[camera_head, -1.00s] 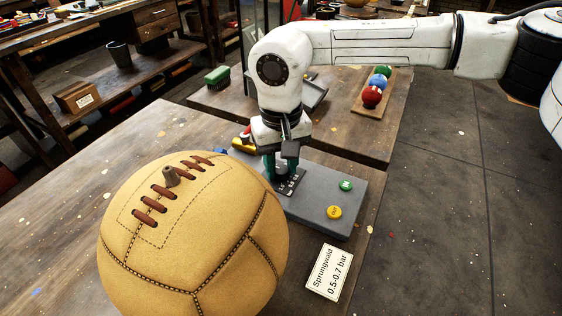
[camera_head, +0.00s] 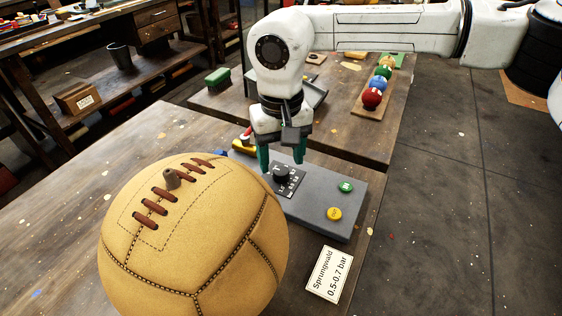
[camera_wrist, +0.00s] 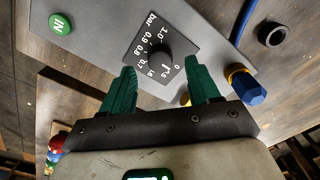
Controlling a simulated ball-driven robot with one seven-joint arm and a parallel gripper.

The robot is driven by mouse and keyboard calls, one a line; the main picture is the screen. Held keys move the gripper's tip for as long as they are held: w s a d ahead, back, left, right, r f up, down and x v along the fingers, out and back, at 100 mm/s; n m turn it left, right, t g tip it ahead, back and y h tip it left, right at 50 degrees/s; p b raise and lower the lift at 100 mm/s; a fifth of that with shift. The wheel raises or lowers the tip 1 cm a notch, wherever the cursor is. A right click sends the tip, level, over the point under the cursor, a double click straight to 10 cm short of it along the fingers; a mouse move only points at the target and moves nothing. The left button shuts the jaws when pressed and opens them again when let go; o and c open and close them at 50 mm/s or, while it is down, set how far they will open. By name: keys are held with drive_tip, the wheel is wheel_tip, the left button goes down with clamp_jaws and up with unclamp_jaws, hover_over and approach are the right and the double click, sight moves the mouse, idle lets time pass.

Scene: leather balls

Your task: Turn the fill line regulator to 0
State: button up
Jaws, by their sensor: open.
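The fill line regulator is a dark round knob (camera_head: 281,171) on a black plate with white numbers (camera_head: 292,187), set in a grey panel (camera_head: 312,209). The knob (camera_wrist: 158,52) also shows in the wrist view, ringed by numbers up to 1.0, with a 0 at the right. Which mark it points to is too small to tell. My gripper (camera_head: 281,159) is open and empty, just above and behind the knob. Its green fingers stand apart, clear of it, in the wrist view (camera_wrist: 162,76).
The panel bears a green button (camera_head: 345,186) and a yellow button (camera_head: 334,213). A large tan leather ball (camera_head: 195,240) stands close at the left. A card reading 0.5-0.7 bar (camera_head: 329,275) lies in front. Small coloured balls (camera_head: 372,98) sit on a rack behind.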

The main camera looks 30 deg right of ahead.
sight(281, 170)
wheel_tip(281, 170, up, 8)
drive_tip(key=shift+r, duration=0.15)
idle(0.6)
